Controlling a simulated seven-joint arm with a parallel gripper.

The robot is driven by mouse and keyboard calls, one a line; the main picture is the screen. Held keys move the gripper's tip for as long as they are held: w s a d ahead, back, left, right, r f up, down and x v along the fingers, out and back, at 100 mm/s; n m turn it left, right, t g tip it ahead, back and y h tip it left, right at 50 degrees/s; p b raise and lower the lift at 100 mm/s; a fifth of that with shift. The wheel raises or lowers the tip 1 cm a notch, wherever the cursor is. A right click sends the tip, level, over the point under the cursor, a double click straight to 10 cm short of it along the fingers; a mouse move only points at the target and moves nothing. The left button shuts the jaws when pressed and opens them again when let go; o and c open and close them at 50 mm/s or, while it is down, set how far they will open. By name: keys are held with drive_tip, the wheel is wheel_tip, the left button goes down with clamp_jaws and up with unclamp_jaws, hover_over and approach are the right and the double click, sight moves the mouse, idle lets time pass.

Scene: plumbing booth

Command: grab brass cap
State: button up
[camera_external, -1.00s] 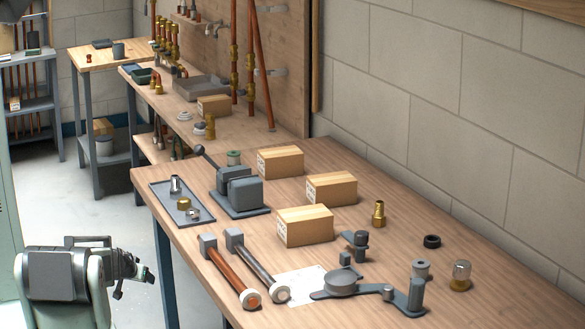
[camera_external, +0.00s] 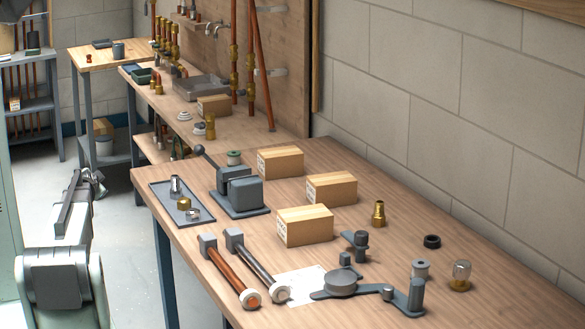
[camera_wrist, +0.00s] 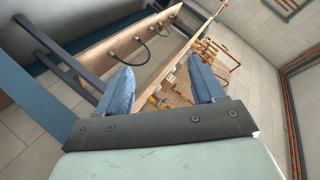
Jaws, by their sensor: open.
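A small brass cap (camera_external: 184,203) sits in the shallow grey tray (camera_external: 164,192) at the near bench's left corner, between a silver fitting (camera_external: 175,185) and a smaller silver ring-like piece (camera_external: 193,214). My gripper (camera_external: 97,182) is off the bench, left of the tray and well apart from it. In the wrist view my gripper (camera_wrist: 163,82) shows two blue fingers spread apart with nothing held between them. I cannot make out the brass cap in the wrist view.
A brass fitting (camera_external: 378,213) and a brass-based piece (camera_external: 460,275) stand farther right. Floor is clear between my arm and the bench.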

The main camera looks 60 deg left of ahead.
drive_tip(key=w+d+r+m+g, duration=0.1)
drive_tip(key=w+d+r+m, duration=0.65)
drive_tip(key=w+r, duration=0.55)
drive_tip(key=w+d+r+m, duration=0.7)
drive_tip(key=w+d+r, duration=0.25)
drive_tip(key=r, duration=0.55)
drive_tip(key=m+g+h, duration=0.2)
drive_tip(key=g+h, duration=0.4)
drive_tip(key=h, duration=0.3)
hover_over(184, 199)
drive_tip(key=w+d, duration=0.3)
drive_tip(key=d, duration=0.2)
wheel_tip(184, 199, down, 9)
drive_tip(key=shift+a+x, duration=0.15)
drive_tip(key=shift+x, duration=3.15)
drive_tip(key=shift+a+x, duration=0.15)
drive_tip(key=shift+x, duration=3.15)
drive_tip(key=shift+r, duration=0.1)
drive_tip(key=c, duration=1.2)
